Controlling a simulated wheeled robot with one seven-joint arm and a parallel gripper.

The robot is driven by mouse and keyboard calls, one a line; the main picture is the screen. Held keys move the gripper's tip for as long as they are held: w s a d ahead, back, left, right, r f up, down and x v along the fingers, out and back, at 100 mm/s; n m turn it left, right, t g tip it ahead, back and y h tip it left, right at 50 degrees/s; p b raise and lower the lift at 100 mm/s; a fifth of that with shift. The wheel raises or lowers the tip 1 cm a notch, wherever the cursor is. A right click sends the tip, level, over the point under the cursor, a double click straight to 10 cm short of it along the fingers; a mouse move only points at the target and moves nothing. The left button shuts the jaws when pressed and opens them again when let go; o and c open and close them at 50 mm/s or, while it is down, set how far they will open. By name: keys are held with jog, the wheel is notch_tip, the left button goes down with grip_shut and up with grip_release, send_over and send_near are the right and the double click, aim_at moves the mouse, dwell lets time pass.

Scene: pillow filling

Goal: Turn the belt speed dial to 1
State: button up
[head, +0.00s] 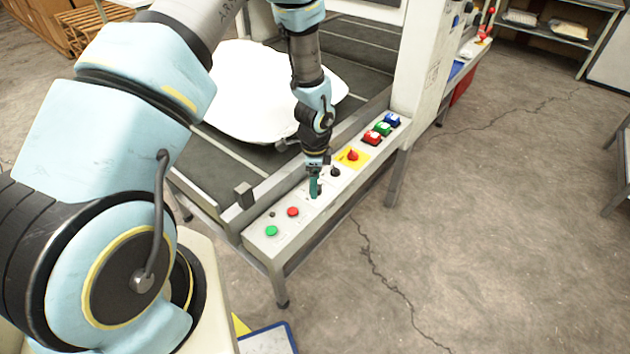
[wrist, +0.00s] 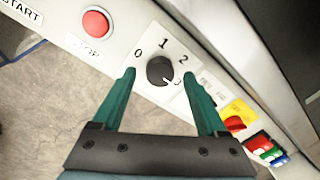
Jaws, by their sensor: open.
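The belt speed dial (wrist: 160,70) is a round black knob on the pale panel in the wrist view. The numerals 0, 1 and 2 are printed around it, with a partly hidden mark, likely 3, at its lower right. A light pointer line on the knob appears to point to the lower right, towards that mark. My gripper (wrist: 158,74) is open, its green fingers on either side of the dial. Gaps show between fingers and knob; I cannot tell how high the tips are. In the head view my gripper (head: 315,188) is over the panel and hides the dial.
The panel holds a red stop button (wrist: 96,22), a green button (head: 271,231), another black knob (head: 335,171), a red switch on yellow (head: 352,155) and red, green and blue buttons (head: 382,128). A white pillow cover (head: 250,95) lies on the belt behind.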

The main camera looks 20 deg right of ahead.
jog(key=shift+f, duration=0.5)
grip_shut()
dwell(0.3)
